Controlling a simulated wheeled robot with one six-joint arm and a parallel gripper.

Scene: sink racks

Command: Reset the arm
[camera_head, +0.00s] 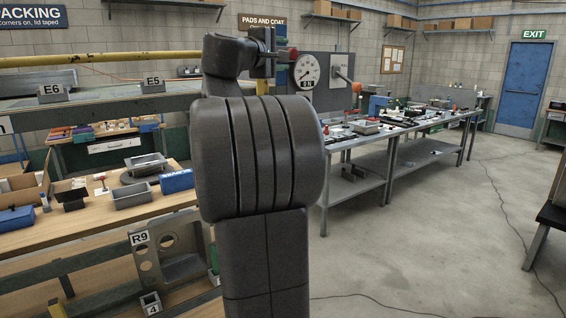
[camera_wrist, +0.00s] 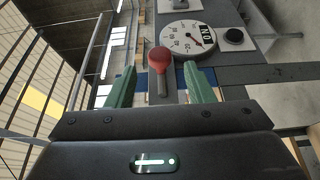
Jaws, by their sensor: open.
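My gripper (camera_wrist: 159,67) shows in the wrist view with two green fingers spread apart. A red knob on a grey stem (camera_wrist: 159,62) appears in the gap between them, and neither finger visibly touches it. I cannot tell how far beyond the fingertips the knob is. In the head view my dark arm rises through the middle and bends over at the top. The fingers are not clearly visible there.
A round dial gauge (camera_head: 306,70) is on a grey panel (camera_head: 328,97) close to my arm; the wrist view shows the gauge (camera_wrist: 186,38) and a black button (camera_wrist: 234,36). A cluttered wooden bench (camera_head: 90,225) is left. Metal tables (camera_head: 370,137) stand right, with open floor (camera_head: 450,225).

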